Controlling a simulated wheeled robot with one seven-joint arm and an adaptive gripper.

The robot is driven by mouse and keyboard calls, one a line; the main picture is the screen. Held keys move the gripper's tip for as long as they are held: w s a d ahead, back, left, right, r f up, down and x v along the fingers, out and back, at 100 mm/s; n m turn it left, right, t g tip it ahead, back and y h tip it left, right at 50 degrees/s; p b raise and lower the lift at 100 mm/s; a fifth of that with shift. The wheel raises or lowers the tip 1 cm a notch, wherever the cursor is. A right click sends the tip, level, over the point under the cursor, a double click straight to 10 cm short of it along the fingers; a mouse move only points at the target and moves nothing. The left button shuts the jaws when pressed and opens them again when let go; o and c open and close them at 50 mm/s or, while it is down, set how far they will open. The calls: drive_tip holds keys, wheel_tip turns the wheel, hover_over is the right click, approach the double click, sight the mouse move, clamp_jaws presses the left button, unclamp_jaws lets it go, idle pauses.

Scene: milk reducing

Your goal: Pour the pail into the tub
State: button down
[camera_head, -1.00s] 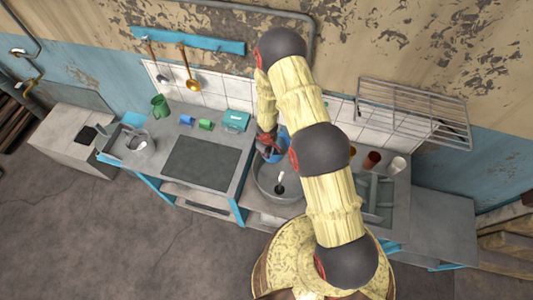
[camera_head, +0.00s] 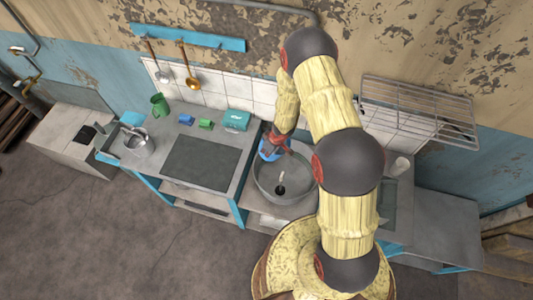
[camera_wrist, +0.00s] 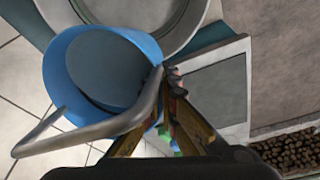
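The blue pail (camera_head: 268,152) hangs at my gripper (camera_head: 279,143), at the back left of the grey round tub (camera_head: 260,186) in the head view. In the wrist view the pail (camera_wrist: 62,75) is large, with its mouth facing the camera and a grey surface inside. A thick grey metal handle (camera_wrist: 60,124) curves across it. My gripper (camera_wrist: 172,88) is shut at the pail's rim by the handle; the exact contact is partly hidden. The tub (camera_wrist: 185,30) lies just beyond the pail. In the head view, a dark spot with a pale patch shows on the tub's floor.
A dark-topped counter (camera_head: 200,163) is left of the tub, with a green mug (camera_head: 160,104), small boxes and a teal box (camera_head: 237,121) behind. A wire rack (camera_head: 420,110) hangs at the right. Ladles hang on the tiled wall. A metal pot (camera_head: 138,143) stands far left.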

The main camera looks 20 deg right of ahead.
drive_tip(key=shift+w+r+t+y+b, duration=0.1)
drive_tip(key=shift+r+t+y+b, duration=0.3)
drive_tip(key=shift+b, duration=0.9)
drive_tip(key=shift+d+y+b, duration=0.1)
drive_tip(key=shift+y+b, duration=0.3)
drive_tip(key=shift+b, duration=0.35)
drive_tip(key=shift+r+t+y+b, duration=0.25)
drive_tip(key=shift+t+y+b, duration=0.2)
drive_tip(key=shift+b, duration=0.35)
drive_tip(key=shift+d+r+b, duration=0.1)
drive_tip(key=shift+b, duration=0.45)
drive_tip(key=b, duration=0.1)
drive_tip(key=t+y+b, duration=0.1)
drive_tip(key=y+b, duration=0.1)
drive_tip(key=b, duration=0.1)
drive_tip(key=shift+s+d+r+t, duration=0.25)
drive_tip(key=shift+s+d, duration=0.05)
drive_tip(key=shift+d, duration=0.05)
drive_tip(key=b, duration=0.1)
drive_tip(key=t+y+b, duration=0.1)
drive_tip(key=shift+s+d+b, duration=0.25)
drive_tip(key=shift+b, duration=0.1)
drive_tip(key=shift+s+d+m+t+y+b, duration=0.15)
drive_tip(key=shift+m+t+y+b, duration=0.15)
drive_tip(key=shift+y+b, duration=0.4)
